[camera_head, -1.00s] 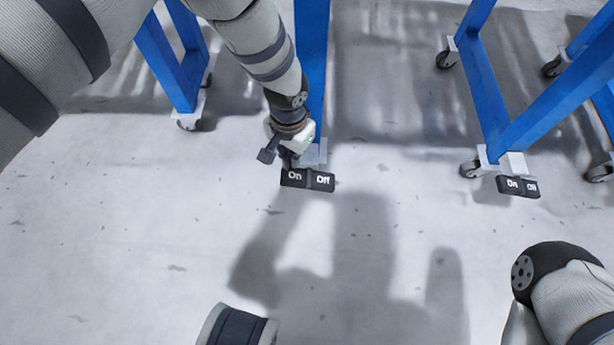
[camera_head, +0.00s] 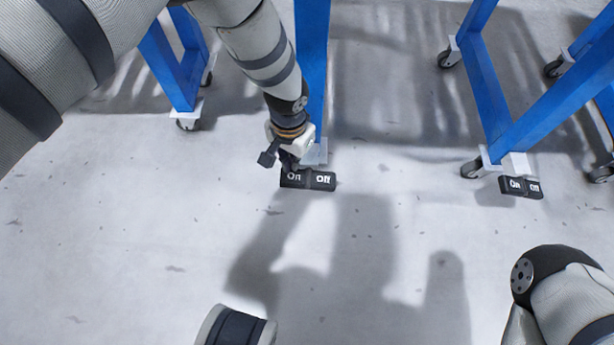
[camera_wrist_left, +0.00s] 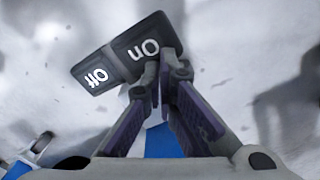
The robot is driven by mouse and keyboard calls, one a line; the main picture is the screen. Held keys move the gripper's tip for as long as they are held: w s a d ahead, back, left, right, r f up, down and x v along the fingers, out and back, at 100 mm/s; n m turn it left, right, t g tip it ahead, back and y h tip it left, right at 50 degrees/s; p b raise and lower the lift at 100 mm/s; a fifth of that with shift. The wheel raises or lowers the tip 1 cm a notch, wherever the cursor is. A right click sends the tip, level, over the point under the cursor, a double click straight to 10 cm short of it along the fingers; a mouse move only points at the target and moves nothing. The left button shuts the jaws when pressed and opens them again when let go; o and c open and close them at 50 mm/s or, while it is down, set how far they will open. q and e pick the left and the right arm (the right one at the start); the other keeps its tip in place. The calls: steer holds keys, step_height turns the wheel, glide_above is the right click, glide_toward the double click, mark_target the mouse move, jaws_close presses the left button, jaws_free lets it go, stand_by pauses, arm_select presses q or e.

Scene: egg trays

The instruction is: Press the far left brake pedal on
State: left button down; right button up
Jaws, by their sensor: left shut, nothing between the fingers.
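The far left brake pedal (camera_head: 309,180) is a small black rocker with white "On" and "Off" labels, at the foot of a blue post. It also shows in the left wrist view (camera_wrist_left: 97,77), with "On" nearest my fingers. My left gripper (camera_head: 289,167) is shut and empty, pointing down at the "On" half. In the left wrist view its fingertips (camera_wrist_left: 163,62) are together at the edge of the "On" half and look in contact with it. How far that half is pressed is hard to tell. My right gripper is out of view.
A second On/Off pedal (camera_head: 520,187) sits at the right by another blue wheeled frame (camera_head: 490,110). A caster (camera_head: 188,121) stands left of my left gripper. The pale floor in front of the pedals is clear.

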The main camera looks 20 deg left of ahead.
arm_select(q)
steer(key=shift+f, duration=0.5)
step_height(320, 180, up, 7)
steer(key=p, duration=0.4)
stand_by(0.4)
